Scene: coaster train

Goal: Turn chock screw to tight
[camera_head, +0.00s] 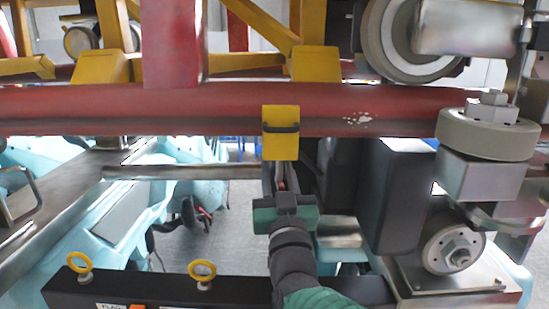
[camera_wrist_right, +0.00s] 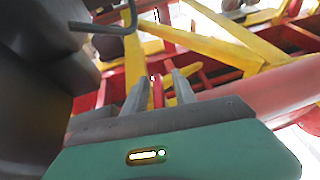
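The yellow chock (camera_head: 281,150) is clamped on the red rail, with a dark handle (camera_head: 281,128) across its front. In the right wrist view, the yellow chock (camera_wrist_right: 133,58) and a dark bent handle (camera_wrist_right: 100,28) show at upper left. My right gripper (camera_head: 279,180) points up just below the chock. In the wrist view its two fingers (camera_wrist_right: 158,92) stand apart. A narrow red piece (camera_wrist_right: 157,93) shows between them, with gaps on both sides; I cannot tell whether it is part of the chock screw or lies behind. My left gripper is not in view.
The red rail (camera_head: 190,110) crosses above the gripper. A dark block (camera_head: 400,195) and wheel assembly (camera_head: 455,245) stand close on the right. A black beam with yellow eye bolts (camera_head: 202,270) lies low in front. Open floor (camera_head: 245,220) shows left of the gripper.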

